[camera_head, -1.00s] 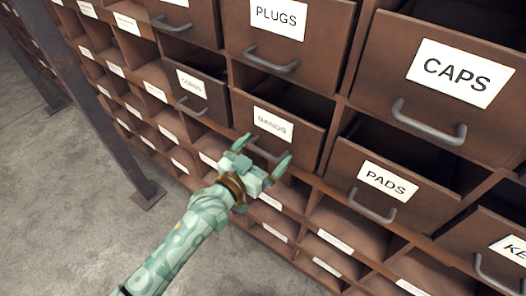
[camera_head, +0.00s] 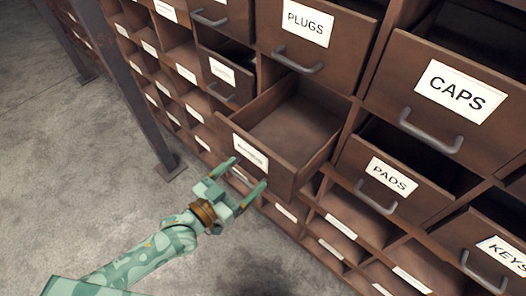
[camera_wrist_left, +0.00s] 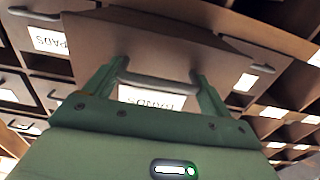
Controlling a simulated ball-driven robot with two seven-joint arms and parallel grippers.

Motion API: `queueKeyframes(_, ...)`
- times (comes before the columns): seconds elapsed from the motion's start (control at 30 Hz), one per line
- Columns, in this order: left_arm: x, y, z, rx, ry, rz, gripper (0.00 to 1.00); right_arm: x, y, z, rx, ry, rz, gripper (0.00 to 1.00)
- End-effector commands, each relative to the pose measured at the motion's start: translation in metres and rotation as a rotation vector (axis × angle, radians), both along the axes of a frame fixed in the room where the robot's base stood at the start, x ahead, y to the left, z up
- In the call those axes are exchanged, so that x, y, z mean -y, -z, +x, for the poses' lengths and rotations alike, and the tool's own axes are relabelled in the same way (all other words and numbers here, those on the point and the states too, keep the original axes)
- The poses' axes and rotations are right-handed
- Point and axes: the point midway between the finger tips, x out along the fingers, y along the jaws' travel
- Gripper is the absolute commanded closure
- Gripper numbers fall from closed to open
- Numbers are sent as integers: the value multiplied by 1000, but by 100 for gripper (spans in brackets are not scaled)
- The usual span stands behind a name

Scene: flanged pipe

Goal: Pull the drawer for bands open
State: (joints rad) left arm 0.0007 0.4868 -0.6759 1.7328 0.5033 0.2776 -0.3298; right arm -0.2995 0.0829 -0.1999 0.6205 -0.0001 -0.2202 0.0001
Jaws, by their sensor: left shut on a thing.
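The bands drawer (camera_head: 284,134) is a brown drawer that stands well out of the cabinet in the head view, and its inside looks empty. Its white label (camera_head: 250,152) is steeply foreshortened there. In the left wrist view, the label (camera_wrist_left: 152,98) appears upside down and reads BANDS. My left gripper (camera_head: 247,174) is at the front of this drawer, shut on its handle (camera_wrist_left: 155,82), with one finger at each side of the bar. My right gripper is in neither view.
The plugs drawer (camera_head: 315,40) is above, the pads drawer (camera_head: 385,180) and caps drawer (camera_head: 450,95) are to the right. A smaller drawer (camera_head: 222,75) is to the left. The concrete floor (camera_head: 60,190) is clear.

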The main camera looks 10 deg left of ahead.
Motion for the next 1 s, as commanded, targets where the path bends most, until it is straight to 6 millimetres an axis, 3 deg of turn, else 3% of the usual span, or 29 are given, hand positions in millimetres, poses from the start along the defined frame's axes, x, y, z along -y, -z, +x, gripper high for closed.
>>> queueKeyframes(0.1, -18, -3, -26, -1, 1, 5, 58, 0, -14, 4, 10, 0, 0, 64)
queueKeyframes(0.33, -41, -1, -57, -1, 0, 1, 58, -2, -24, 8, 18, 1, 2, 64)
queueKeyframes(0.53, -49, 0, -68, 0, -1, -1, 58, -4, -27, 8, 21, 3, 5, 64)
queueKeyframes(0.87, -50, 1, -68, 0, -2, -2, 58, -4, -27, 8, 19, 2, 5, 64)
queueKeyframes(0.9, -50, 1, -68, 0, -2, -2, 14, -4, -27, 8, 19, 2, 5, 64)
queueKeyframes(0.97, -50, 1, -68, 0, -1, -1, 1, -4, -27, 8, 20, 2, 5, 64)
queueKeyframes(1.0, -50, 1, -68, 0, -1, -1, 1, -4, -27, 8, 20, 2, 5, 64)
